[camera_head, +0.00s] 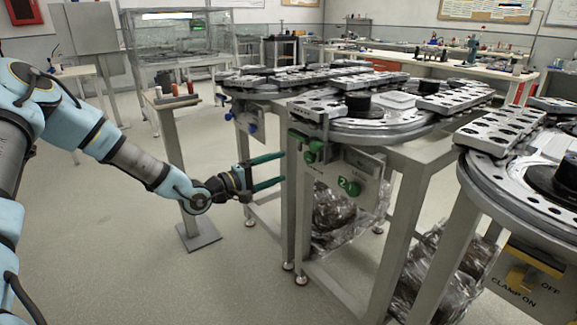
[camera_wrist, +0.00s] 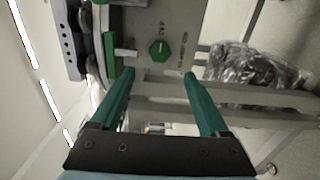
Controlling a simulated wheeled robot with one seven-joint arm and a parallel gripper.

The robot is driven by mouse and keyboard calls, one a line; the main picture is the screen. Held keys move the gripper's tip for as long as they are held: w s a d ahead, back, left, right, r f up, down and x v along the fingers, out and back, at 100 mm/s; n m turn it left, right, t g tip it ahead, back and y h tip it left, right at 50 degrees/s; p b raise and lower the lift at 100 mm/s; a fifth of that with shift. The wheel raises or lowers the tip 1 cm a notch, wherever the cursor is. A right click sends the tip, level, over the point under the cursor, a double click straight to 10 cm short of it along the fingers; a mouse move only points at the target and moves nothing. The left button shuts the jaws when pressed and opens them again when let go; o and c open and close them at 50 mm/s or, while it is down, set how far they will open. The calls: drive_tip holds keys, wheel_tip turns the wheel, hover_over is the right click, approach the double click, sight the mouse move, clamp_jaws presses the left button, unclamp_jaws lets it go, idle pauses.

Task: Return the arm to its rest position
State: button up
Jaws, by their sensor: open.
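My gripper (camera_head: 283,170) is open and empty, with two green fingers pointing right toward the leg of the ring track stand. My arm (camera_head: 128,158) reaches from the left edge of the head view, bent and extended forward. In the wrist view my gripper (camera_wrist: 158,85) shows both fingers spread wide with nothing between them. Beyond the fingertips is a panel (camera_wrist: 180,25) with a green knob (camera_wrist: 159,50). In the head view the green knob (camera_head: 349,186) sits on the panel to the right of the fingertips. I cannot tell whether the fingers touch anything.
Ring track tables (camera_head: 350,125) with metal plates fill the middle and right. A narrow post stand (camera_head: 176,160) with small colored items is behind my forearm. Open floor (camera_head: 120,250) lies at the lower left.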

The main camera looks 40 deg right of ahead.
drive_tip(key=shift+a, duration=0.45)
